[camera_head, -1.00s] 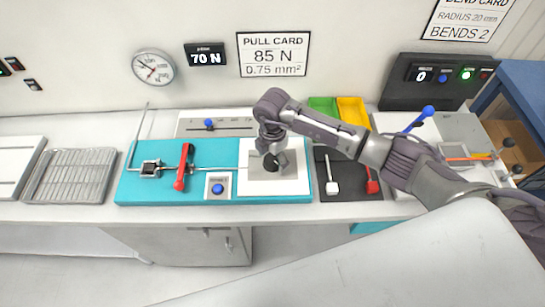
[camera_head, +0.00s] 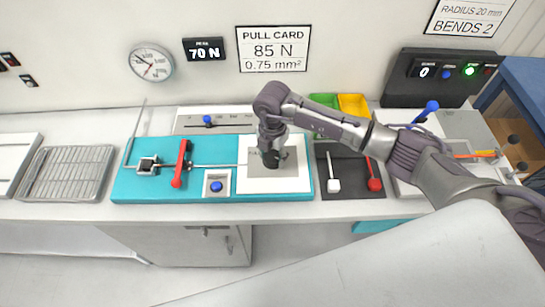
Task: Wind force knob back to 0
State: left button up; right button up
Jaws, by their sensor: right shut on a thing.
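The force knob (camera_head: 270,161) is a dark round knob on a white square plate (camera_head: 290,184) at the right part of the teal board. My right gripper (camera_head: 270,155) points down from above and is shut on the knob; its fingers hide part of it. The dial's markings are too small and too covered to read. A black display (camera_head: 203,49) on the wall reads 70 N. The pull card (camera_head: 273,50) beside it reads 85 N, 0.75 mm². My left gripper is not in view.
The teal board (camera_head: 135,186) also bears a red lever (camera_head: 181,163), a small clamp and a blue button (camera_head: 216,186). A slider panel (camera_head: 190,122) stands behind it. White and red levers stand on a dark panel (camera_head: 345,192) to the right. A wire rack (camera_head: 68,174) lies left.

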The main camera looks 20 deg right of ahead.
jog(key=n+b, duration=0.3)
jog(key=n, duration=0.1)
jog(key=shift+f+n+b, duration=0.15)
jog(key=shift+n+b, duration=0.15)
jog(key=shift+b, duration=0.1)
jog(key=n+b, duration=1.4)
jog(key=shift+n+b, duration=0.3)
jog(key=n+b, duration=0.2)
jog(key=n, duration=0.1)
jog(key=shift+b, duration=0.4)
jog(key=shift+r+n+b, duration=0.2)
jog(key=shift+n+b, duration=0.6)
jog(key=shift+n, duration=0.4)
jog(key=o, duration=1.2)
jog(key=shift+c, duration=0.2)
jog(key=shift+r, duration=0.1)
